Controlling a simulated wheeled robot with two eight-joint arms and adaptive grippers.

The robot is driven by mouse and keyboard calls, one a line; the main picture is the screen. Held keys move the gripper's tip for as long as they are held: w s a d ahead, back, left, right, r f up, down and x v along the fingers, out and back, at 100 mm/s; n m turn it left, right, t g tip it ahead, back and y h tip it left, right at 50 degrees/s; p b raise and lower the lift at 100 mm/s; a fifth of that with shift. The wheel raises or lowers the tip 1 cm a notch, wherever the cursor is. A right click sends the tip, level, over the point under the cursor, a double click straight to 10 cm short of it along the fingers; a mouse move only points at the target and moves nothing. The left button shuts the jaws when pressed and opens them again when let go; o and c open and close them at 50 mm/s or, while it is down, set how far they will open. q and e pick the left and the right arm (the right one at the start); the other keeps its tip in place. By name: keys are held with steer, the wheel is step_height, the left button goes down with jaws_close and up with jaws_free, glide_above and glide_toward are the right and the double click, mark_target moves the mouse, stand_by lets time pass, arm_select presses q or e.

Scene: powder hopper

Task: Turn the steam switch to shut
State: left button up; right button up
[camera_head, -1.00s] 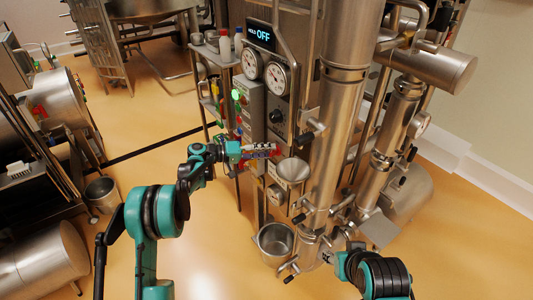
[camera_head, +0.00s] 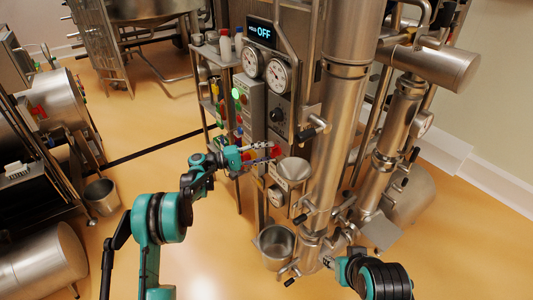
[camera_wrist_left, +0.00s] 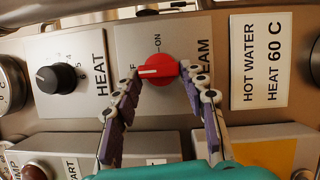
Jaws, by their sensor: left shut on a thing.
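The steam switch (camera_wrist_left: 158,66) is a round red knob with a white bar, on a grey plate lettered "ON" and partly "STEAM". The white bar lies nearly level in the left wrist view, its left end toward a mostly covered label ending in "F". My left gripper (camera_wrist_left: 155,84) has one finger on each side of the knob and is shut on it. In the head view my left gripper (camera_head: 268,152) reaches the machine front, with the red knob (camera_head: 277,151) at its tips. My right gripper (camera_head: 331,262) is low by the column, its fingers unclear.
Left of the switch in the wrist view is a black HEAT knob (camera_wrist_left: 57,78); right is a "HOT WATER HEAT 60 C" label (camera_wrist_left: 261,60). The display (camera_head: 261,34) reads OFF.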

stand_by(0.3)
arm_select(q)
steer(key=o, duration=1.1)
steer(key=shift+o, duration=0.2)
steer(key=v, duration=1.2)
steer(key=shift+r, duration=0.1)
